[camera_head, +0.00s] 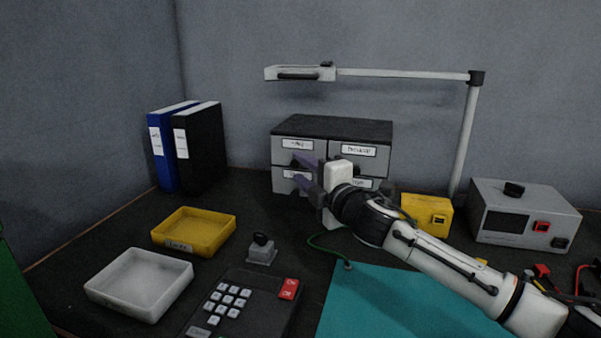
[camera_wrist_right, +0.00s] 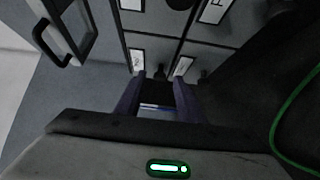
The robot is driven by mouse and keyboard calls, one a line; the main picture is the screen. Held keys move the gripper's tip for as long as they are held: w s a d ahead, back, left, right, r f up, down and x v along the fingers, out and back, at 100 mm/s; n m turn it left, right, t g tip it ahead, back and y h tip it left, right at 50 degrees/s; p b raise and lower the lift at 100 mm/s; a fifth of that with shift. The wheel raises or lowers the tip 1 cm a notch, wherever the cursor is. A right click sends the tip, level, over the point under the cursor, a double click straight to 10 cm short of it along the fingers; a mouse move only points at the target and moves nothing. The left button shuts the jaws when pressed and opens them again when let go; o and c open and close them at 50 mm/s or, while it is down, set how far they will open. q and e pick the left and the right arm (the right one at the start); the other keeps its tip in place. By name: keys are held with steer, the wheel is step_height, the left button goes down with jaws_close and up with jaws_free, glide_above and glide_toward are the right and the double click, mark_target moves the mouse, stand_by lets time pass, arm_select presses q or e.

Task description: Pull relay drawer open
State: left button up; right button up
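A grey drawer cabinet (camera_head: 330,128) with a dark top stands against the back wall, with labelled drawers in two columns. The top-left label (camera_head: 297,145) is too small for me to read surely; the lower drawers are partly hidden by my gripper. My right gripper (camera_head: 299,172) is in front of the left column, its purple fingers apart and pointing at the drawer fronts. In the right wrist view, the fingertips (camera_wrist_right: 159,80) are spread, with a small dark knob (camera_wrist_right: 160,72) between or just beyond them; contact cannot be told. No drawer visibly stands out. My left gripper is not in view.
A lamp arm (camera_head: 400,73) spans above the cabinet. A yellow box (camera_head: 427,214) and a grey instrument (camera_head: 525,205) stand at right. Yellow (camera_head: 194,232) and white (camera_head: 139,284) trays, a keypad (camera_head: 241,305) and binders (camera_head: 200,145) are at left. A teal mat (camera_head: 390,305) lies in front.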

steer(key=shift+w+a, duration=0.25)
steer(key=shift+w, duration=0.2)
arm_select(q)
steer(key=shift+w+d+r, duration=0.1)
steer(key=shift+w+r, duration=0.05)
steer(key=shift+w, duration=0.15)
arm_select(e)
steer(key=shift+w, duration=0.1)
steer(key=shift+c, duration=0.4)
jaws_close()
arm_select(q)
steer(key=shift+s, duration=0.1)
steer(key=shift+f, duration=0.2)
arm_select(e)
steer(key=shift+a, duration=0.1)
